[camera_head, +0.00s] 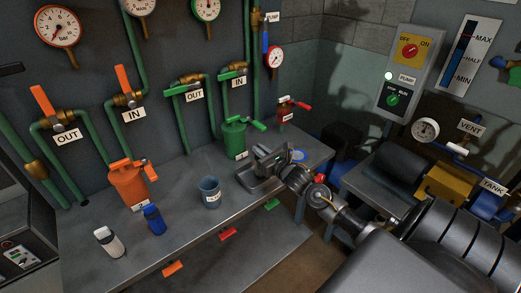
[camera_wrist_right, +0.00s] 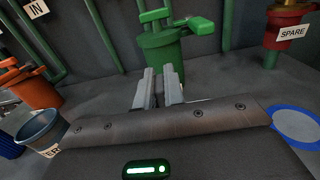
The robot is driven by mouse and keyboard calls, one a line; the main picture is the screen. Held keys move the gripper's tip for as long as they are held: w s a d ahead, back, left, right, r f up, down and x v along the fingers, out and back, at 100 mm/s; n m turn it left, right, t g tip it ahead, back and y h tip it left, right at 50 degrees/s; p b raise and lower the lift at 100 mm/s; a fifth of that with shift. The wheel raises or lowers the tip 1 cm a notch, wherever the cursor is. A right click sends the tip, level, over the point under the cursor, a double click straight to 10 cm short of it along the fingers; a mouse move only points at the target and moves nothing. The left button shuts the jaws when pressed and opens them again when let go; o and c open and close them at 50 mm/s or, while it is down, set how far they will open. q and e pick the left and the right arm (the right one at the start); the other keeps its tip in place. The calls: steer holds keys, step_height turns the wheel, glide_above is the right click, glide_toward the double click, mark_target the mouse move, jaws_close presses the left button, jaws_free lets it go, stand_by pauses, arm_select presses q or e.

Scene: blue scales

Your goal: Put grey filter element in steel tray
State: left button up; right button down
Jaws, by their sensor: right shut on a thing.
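My right gripper (camera_head: 264,156) is low over the workbench, in front of the green filter housing (camera_head: 235,138). In the right wrist view its two pale fingers (camera_wrist_right: 159,88) are close together and point at the green housing (camera_wrist_right: 172,48). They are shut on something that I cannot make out. A pale grey-white cylinder with a dark band (camera_head: 109,242) stands at the bench's front left, apart from the gripper. I cannot tell whether it is the grey filter element. I cannot pick out the steel tray with certainty. My left gripper is not in view.
A blue cylinder (camera_head: 153,219), an orange housing (camera_head: 128,185) and a grey-blue cup (camera_head: 209,190) stand left of the gripper. A blue ring (camera_wrist_right: 297,123) lies on the bench to its right. A red SPARE fitting (camera_wrist_right: 287,25) and green pipes are behind. The bench's front middle is clear.

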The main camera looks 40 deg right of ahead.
steer(key=shift+f, duration=0.1)
steer(key=c, duration=1.5)
jaws_free()
steer(key=shift+r, duration=0.2)
steer(key=s+b, duration=0.2)
steer(key=s, duration=1)
steer(key=shift+a+f, duration=0.1)
steer(key=shift+f, duration=0.05)
